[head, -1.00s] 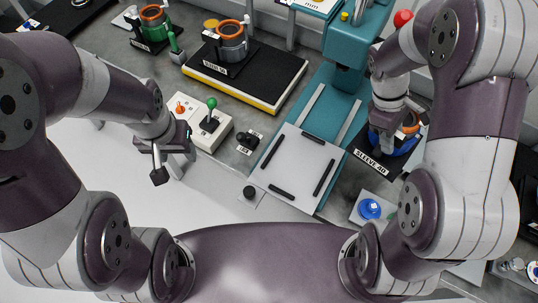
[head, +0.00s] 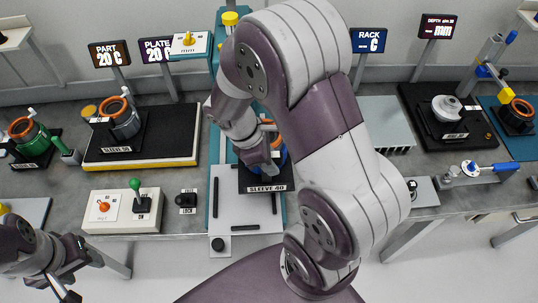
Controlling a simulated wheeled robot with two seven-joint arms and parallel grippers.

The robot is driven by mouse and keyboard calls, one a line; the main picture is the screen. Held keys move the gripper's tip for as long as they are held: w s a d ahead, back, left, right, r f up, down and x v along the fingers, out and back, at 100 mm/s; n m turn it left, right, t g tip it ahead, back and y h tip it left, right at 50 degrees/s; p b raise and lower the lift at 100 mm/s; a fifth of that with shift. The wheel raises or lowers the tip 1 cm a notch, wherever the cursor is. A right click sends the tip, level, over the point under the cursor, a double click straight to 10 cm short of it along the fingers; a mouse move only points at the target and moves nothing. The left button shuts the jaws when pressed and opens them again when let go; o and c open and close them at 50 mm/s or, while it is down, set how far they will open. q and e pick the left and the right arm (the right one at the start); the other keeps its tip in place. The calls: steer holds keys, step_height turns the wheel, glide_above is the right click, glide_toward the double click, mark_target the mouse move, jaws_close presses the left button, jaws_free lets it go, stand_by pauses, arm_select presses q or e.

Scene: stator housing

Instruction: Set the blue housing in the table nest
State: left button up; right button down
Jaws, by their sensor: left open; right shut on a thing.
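The blue housing (head: 281,158), with an orange ring on top, is at the white plate (head: 247,222) of the teal stand in the middle of the head view. Its black base, labelled SLEEVE 40 (head: 266,189), overlaps the far part of the plate. My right gripper (head: 272,165) is shut on the housing, and the arm covers much of it. Whether the base touches the plate cannot be told. Dark strips lie along the plate's left and front. My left gripper (head: 80,276) is open and empty at the lower left, in front of the bench.
A grey housing (head: 123,120) stands on a black and yellow platform (head: 150,163) at the left, a green one (head: 27,131) beyond it. A control box with a green lever (head: 135,187) is near the front edge. A black fixture (head: 445,110) stands right.

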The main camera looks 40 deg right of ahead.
steer(key=a+f+p, duration=0.1)
steer(key=a+f, duration=0.7)
steer(key=shift+s+f+p, duration=0.3)
steer(key=shift+s, duration=0.1)
steer(key=shift+a+f, duration=0.1)
steer(key=shift+f, duration=0.05)
steer(key=c, duration=0.9)
jaws_free()
steer(key=shift+s, duration=0.1)
